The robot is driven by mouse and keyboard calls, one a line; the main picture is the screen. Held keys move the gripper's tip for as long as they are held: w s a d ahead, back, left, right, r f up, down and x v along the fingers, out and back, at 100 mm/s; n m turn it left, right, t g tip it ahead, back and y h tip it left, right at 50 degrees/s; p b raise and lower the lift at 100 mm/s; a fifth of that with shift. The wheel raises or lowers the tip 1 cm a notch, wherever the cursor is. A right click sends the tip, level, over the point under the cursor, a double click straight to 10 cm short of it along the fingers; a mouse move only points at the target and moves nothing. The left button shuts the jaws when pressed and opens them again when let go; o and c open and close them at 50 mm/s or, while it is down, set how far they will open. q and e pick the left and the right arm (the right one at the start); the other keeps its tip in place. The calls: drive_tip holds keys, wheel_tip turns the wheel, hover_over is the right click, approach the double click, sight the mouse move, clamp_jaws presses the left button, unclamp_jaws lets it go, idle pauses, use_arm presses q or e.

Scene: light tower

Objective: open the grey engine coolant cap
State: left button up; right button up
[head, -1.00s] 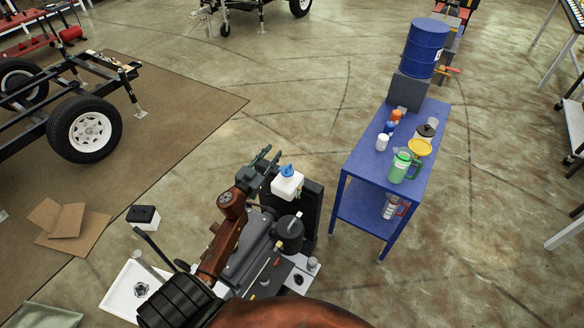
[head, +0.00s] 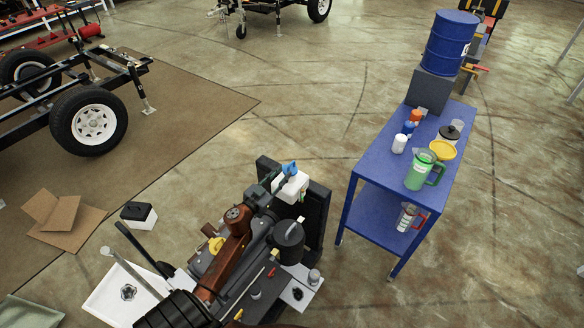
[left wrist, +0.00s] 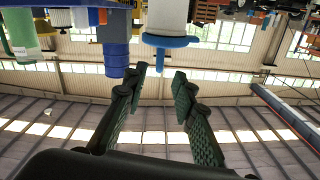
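A white tank (head: 288,189) with a blue cap (head: 291,168) stands upright on the engine. In the upside-down left wrist view, the blue cap (left wrist: 165,41) lies beyond my fingertips, apart from them. My left gripper (head: 272,180) is at the left side of the tank, close to the cap. A small grey round cap (head: 314,275) shows at the engine's right front. I cannot tell which cap is the coolant cap; the one near my gripper looks blue. My right gripper is out of view.
A black cylinder (head: 288,238) stands in front of the tank, and a dark upright panel (head: 318,208) behind it. A blue cart (head: 376,171) with bottles and jugs is to the right. Open floor lies between engine and cart. A white tray (head: 105,297) is at lower left.

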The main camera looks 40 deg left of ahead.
sight(290, 165)
use_arm(q)
drive_tip(key=w, duration=0.4)
drive_tip(key=w+b, duration=0.1)
drive_tip(key=w, duration=0.1)
drive_tip(key=shift+w+a, duration=0.1)
drive_tip(key=shift+a, duration=0.25)
drive_tip(key=shift+c, duration=0.6)
clamp_jaws()
